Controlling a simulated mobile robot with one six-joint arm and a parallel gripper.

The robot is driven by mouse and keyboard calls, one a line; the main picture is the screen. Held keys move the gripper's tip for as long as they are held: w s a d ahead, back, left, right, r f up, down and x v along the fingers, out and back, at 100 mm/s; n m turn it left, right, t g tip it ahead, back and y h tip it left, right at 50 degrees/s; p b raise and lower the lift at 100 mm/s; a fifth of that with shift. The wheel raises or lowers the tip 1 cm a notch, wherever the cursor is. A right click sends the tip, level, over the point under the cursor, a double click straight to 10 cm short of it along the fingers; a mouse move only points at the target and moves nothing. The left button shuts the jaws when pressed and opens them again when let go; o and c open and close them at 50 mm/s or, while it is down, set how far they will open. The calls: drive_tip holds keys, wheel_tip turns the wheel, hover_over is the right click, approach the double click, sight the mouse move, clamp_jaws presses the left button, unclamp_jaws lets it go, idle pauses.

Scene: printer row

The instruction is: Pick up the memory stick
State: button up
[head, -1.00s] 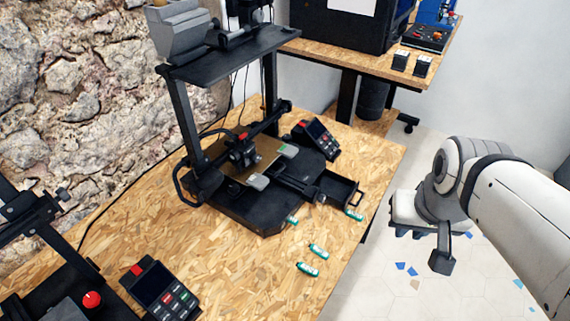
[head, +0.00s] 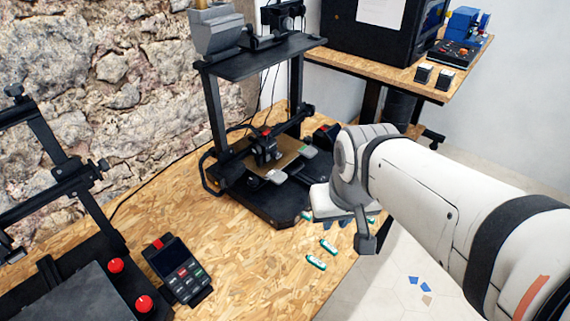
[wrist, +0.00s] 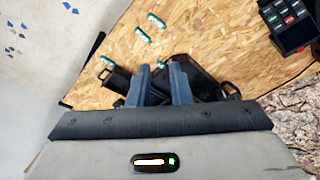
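Several green-and-white memory sticks lie loose on the wooden table. In the head view, one memory stick (head: 316,262) lies nearest the front and another memory stick (head: 328,246) just behind it. Others are partly hidden by my arm. In the wrist view one stick (wrist: 155,21) is at the top, one stick (wrist: 143,35) below it, one stick (wrist: 106,61) to the left, and one stick (wrist: 161,64) close above the fingertips. My gripper (wrist: 158,80) has its two fingers apart with nothing between them. In the head view my gripper (head: 345,221) is over the table's right edge.
A black 3D printer (head: 265,195) with a drawer stands behind the sticks. A keypad unit (head: 178,269) and a second printer (head: 75,290) stand at left. The table (head: 260,270) is clear in front of the sticks. Another table (head: 400,72) holds a large black box.

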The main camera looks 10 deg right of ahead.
drive_tip(key=shift+w+a, duration=0.1)
drive_tip(key=shift+w, duration=0.05)
drive_tip(key=shift+o, duration=0.3)
drive_tip(key=shift+o, duration=0.9)
drive_tip(key=shift+w, duration=0.15)
drive_tip(key=o, duration=0.3)
drive_tip(key=shift+n+g, duration=0.4)
drive_tip(key=shift+n, duration=0.4)
drive_tip(key=w, duration=0.1)
drive_tip(key=w+f, duration=0.1)
drive_tip(key=w, duration=0.3)
drive_tip(key=shift+w+f, duration=0.2)
drive_tip(key=shift+f, duration=0.05)
drive_tip(key=n+g+p, duration=0.1)
drive_tip(key=n+g, duration=0.1)
drive_tip(key=n, duration=0.5)
approach(308, 215)
drive_tip(key=shift+s+a, duration=0.25)
drive_tip(key=shift+s, duration=0.15)
drive_tip(key=shift+w+d+f+p, duration=0.15)
drive_tip(key=shift+f+p, duration=0.15)
drive_tip(key=shift+f, duration=1.1)
drive_tip(key=shift+w+f+p, duration=0.15)
drive_tip(key=shift+f+p, duration=0.1)
drive_tip(key=shift+f, duration=1.15)
drive_tip(key=shift+w+d+f+p, duration=0.15)
drive_tip(key=shift+f+p, duration=0.15)
drive_tip(key=shift+f, duration=1.1)
